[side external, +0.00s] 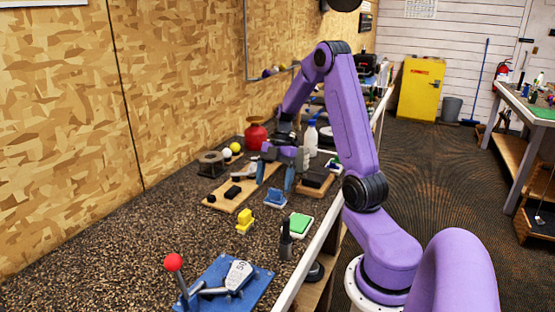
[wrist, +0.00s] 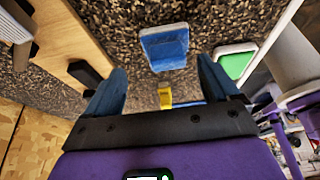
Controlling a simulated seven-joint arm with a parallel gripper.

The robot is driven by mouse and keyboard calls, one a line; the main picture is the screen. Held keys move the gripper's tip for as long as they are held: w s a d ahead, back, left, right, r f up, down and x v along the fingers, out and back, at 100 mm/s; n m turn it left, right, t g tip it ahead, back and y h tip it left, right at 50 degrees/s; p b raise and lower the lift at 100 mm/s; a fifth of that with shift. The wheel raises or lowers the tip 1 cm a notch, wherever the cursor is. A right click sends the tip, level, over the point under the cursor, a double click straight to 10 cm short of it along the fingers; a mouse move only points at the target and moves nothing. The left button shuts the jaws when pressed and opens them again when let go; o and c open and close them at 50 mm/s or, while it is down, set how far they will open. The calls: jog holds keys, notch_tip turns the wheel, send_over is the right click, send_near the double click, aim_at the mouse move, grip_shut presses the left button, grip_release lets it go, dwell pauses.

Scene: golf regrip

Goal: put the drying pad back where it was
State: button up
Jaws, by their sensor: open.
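A blue pad (side external: 275,199) with a raised block-like grip lies on the dark speckled bench top; it may be the drying pad, but no label shows. It also shows in the wrist view (wrist: 164,48), ahead of the fingers. My gripper (side external: 276,180) is open and empty, pointing down just above and behind the blue pad. A similar yellow pad (side external: 244,221) lies nearer the side camera, and shows in the wrist view (wrist: 165,97).
A green pad in a white tray (side external: 299,224) sits near the bench edge. A wooden board (side external: 228,203) with dark blocks lies left of my gripper. A blue clamp base (side external: 236,285) with a red-knobbed lever is in front. A red container (side external: 256,135) and white bottle (side external: 310,138) stand behind.

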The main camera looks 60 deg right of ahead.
jog(key=v, duration=0.8)
jog(key=s+a+m+g+h, duration=0.2)
jog(key=s+a+h, duration=0.15)
jog(key=a, duration=1.85)
jog(key=s+a+m+t, duration=0.1)
jog(key=s+a, duration=0.3)
jog(key=s, duration=0.4)
jog(key=s+a+f+m+t, duration=0.1)
jog(key=s+a, duration=0.3)
jog(key=s, duration=0.4)
jog(key=shift+s+a+m+h, duration=0.3)
jog(key=shift+s+m+h, duration=0.05)
jog(key=shift+m, duration=0.35)
